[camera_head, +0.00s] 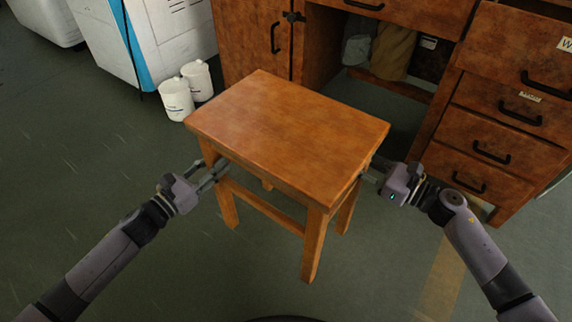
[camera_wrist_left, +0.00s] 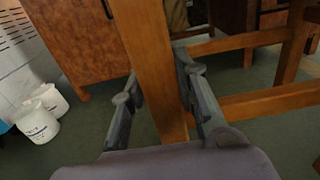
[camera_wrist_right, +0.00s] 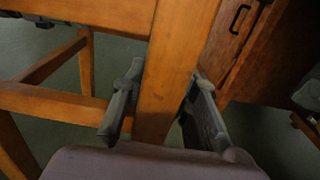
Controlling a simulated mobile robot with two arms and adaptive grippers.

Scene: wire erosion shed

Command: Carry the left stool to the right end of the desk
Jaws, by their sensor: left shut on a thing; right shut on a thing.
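The wooden stool (camera_head: 285,128) has a flat rectangular orange-brown top and square legs, and stands in front of the desk (camera_head: 478,120). My left gripper (camera_head: 214,172) is shut on a stool leg at the left side; that leg (camera_wrist_left: 150,60) runs between the fingers in the left wrist view. My right gripper (camera_head: 370,172) is at the stool's right side, partly hidden by the top's edge. In the right wrist view its fingers are on either side of another leg (camera_wrist_right: 172,70). Whether the feet touch the floor is hard to tell.
Two white tubs (camera_head: 178,98) stand on the floor left of the desk, near a white and blue machine (camera_head: 165,40). Sacks (camera_head: 385,48) sit in the desk's knee space. The desk's drawers (camera_head: 495,140) are to the right. Open floor lies to the left and in front.

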